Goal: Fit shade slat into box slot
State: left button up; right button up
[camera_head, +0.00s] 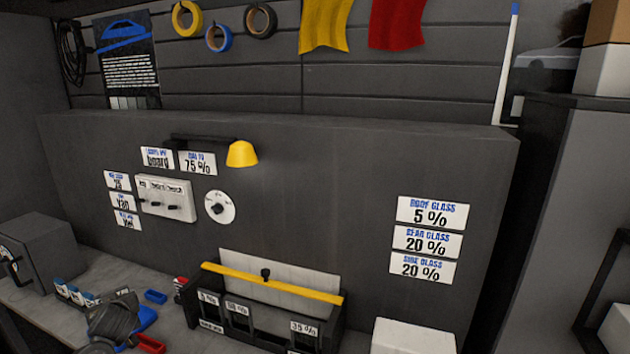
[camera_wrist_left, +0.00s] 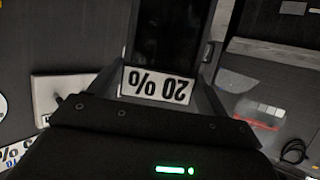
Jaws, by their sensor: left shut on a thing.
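In the left wrist view my left gripper (camera_wrist_left: 166,72) is shut on a dark shade slat (camera_wrist_left: 162,35). The slat carries a white label reading 20 %, upside down in this view. The slat's far end runs out of the picture. In the head view the slot box (camera_head: 336,325) stands on the bench at bottom centre. It has dark compartments with white labels, one reading 5 % and one 35 %, and a yellow bar (camera_head: 272,283) across its top. My left arm shows at lower left, left of the box and apart from it; the slat cannot be made out there. My right gripper is out of view.
A blue tray (camera_head: 145,317) and a red tray (camera_head: 150,343) lie left of the box. Small labelled pieces (camera_head: 72,292) stand further left. A yellow lamp (camera_head: 242,154) juts from the board above. A white block (camera_head: 412,338) is right of the box.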

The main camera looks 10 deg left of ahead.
pick_arm(q)
jog(key=w+d+r+m+t+h, duration=0.1)
jog(key=w+d+r+m+h, duration=0.15)
jog(key=d, duration=0.55)
jog(key=w+d+r+m+t+h, duration=0.1)
jog(key=w+d+r+t, duration=0.15)
jog(key=d, duration=0.55)
jog(key=w+d+r+m+t+h, duration=0.1)
jog(key=w+d+r+m+h, duration=0.15)
jog(key=d, duration=0.65)
jog(key=s+d+r+m+h, duration=0.2)
jog(key=s+d+r, duration=0.3)
jog(key=d, duration=0.4)
jog(key=s+d+r+m+h, duration=0.2)
jog(key=s+d+r, duration=0.1)
jog(key=d+r, duration=0.55)
notch_tip(320, 180, down, 16)
jog(key=d+b, duration=0.1)
jog(key=b, duration=1.3)
jog(key=shift+t, duration=0.35)
jog(key=shift+r, duration=0.15)
